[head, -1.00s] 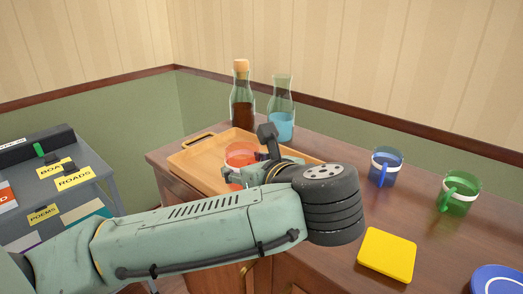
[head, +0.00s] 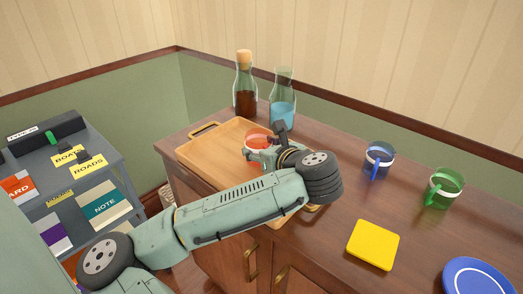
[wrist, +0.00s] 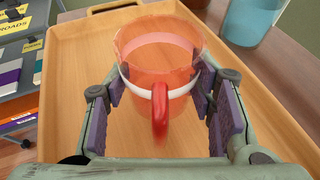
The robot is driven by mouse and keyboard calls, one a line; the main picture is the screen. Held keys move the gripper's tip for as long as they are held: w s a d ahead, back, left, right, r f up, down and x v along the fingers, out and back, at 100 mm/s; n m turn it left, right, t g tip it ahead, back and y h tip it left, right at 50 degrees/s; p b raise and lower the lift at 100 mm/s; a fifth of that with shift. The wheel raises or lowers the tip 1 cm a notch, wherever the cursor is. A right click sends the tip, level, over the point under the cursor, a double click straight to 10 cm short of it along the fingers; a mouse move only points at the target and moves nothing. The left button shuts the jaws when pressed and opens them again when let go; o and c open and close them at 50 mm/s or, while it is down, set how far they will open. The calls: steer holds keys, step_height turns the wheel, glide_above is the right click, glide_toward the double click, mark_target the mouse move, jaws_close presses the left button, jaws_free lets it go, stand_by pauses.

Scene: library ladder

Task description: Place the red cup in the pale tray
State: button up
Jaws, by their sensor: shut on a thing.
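The red cup (wrist: 158,72) is see-through with a white band and a red handle facing the wrist camera. In the wrist view my gripper (wrist: 160,100) is shut on it, one finger pad on each side. The cup is upright over the pale wooden tray (wrist: 72,70); whether its base touches the tray floor I cannot tell. In the head view the cup (head: 257,141) shows at the right part of the tray (head: 205,155), partly hidden by my gripper (head: 268,147).
A corked brown bottle (head: 245,95) and a carafe of blue liquid (head: 282,105) stand behind the tray. A blue cup (head: 378,160), a green cup (head: 444,188), a yellow coaster (head: 373,245) and a blue plate (head: 478,277) sit to the right. A book cart (head: 65,190) is at left.

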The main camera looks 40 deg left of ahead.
steer(key=shift+f, duration=0.5)
steer(key=shift+f, duration=0.1)
steer(key=shift+f, duration=0.2)
steer(key=o, duration=1.3)
steer(key=shift+r, duration=0.1)
steer(key=shift+r, duration=0.2)
steer(key=p+v, duration=0.1)
steer(key=v, duration=0.8)
steer(key=shift+r+p, duration=0.15)
steer(key=shift+p, duration=0.25)
steer(key=shift+s+d+f+b, duration=0.15)
steer(key=shift+d+f+b, duration=0.1)
steer(key=shift+b, duration=0.75)
steer(key=shift+b+v, duration=1.2)
steer(key=shift+v, duration=0.05)
